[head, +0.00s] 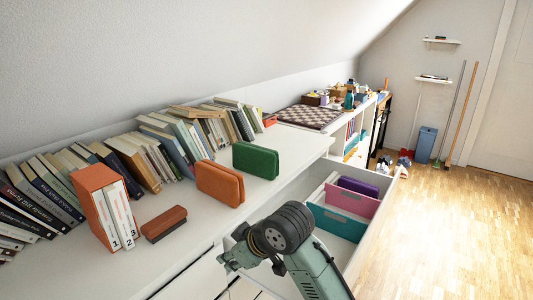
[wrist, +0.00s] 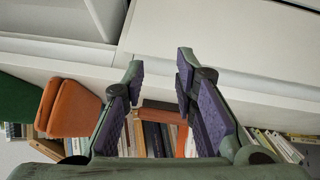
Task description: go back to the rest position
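My gripper (head: 228,262) is in front of the white cabinet, near its top front edge and left of the open drawer (head: 378,172). The dark wrist joint of my arm covers part of the cabinet front and the drawer's near corner. In the wrist view my gripper (wrist: 160,68) has its two purple-padded fingers apart, with nothing between them. Beyond the fingers are the cabinet's edge and the books. The open drawer also shows in the wrist view (wrist: 60,18) at the upper left.
On the cabinet top stand an orange case (head: 220,183), a green case (head: 256,160), a brown brush-like block (head: 164,223), an orange book box (head: 95,195) and a row of books. The drawer holds pink (head: 346,199) and teal (head: 338,222) dividers and a purple item (head: 358,186). Floor at right is clear.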

